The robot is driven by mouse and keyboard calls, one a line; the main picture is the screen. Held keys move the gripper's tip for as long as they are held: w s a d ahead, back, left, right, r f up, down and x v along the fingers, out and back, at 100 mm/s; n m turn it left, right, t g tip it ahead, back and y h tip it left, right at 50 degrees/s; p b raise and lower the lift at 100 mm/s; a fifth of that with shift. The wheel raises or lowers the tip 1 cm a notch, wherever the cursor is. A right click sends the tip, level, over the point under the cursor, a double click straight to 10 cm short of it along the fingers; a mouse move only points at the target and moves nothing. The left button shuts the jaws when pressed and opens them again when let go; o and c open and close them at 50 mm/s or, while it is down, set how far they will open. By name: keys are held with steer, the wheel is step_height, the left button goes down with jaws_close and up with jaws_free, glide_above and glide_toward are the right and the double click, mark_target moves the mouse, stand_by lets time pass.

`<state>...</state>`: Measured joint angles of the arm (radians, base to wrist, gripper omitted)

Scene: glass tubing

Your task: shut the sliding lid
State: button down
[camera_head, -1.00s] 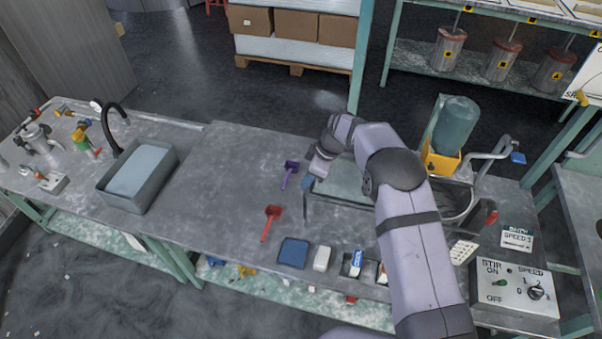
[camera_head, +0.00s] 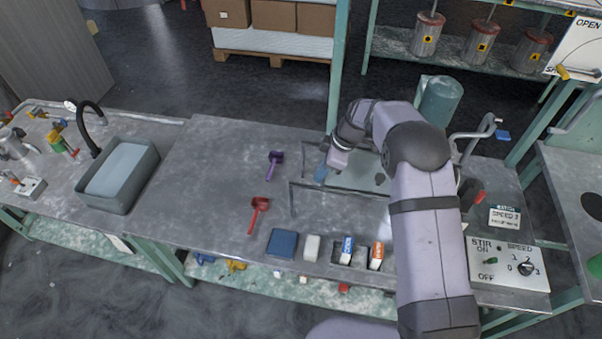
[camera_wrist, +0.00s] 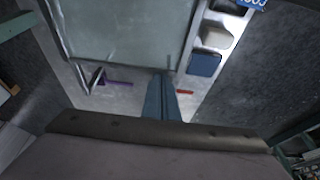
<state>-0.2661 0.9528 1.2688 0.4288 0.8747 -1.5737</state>
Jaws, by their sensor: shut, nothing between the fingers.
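The sliding lid is a pale, glassy flat panel (camera_head: 358,172) on the bench, right of my gripper (camera_head: 320,175). It lies along a thin dark rail (camera_head: 330,189) whose left end extends past the lid. In the wrist view the lid (camera_wrist: 125,30) fills the upper middle. My gripper (camera_wrist: 163,95) is shut, with blue fingertips close together and nothing between them. The fingertips are low by the lid's left edge; I cannot tell for sure whether they touch. My arm hides the lid's right side and the opening there.
A purple scoop (camera_head: 274,163) and a red scoop (camera_head: 259,211) lie left of the lid. A blue block (camera_head: 282,244), a white block (camera_head: 312,247) and labelled boxes line the front edge. A grey basin (camera_head: 118,178) stands left. A stir control box (camera_head: 508,266) is at right.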

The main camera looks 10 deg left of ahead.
mark_target(359, 184)
steer(key=d+b, duration=0.4)
steer(key=d, duration=1.1)
steer(key=shift+d+f, duration=0.1)
steer(key=shift+d, duration=0.8)
steer(key=shift+d, duration=0.1)
steer(key=shift+w, duration=0.1)
steer(key=a+b, duration=0.1)
steer(key=a, duration=0.4)
steer(key=b+v, duration=0.2)
steer(key=v, duration=0.8)
steer(key=shift+d, duration=0.15)
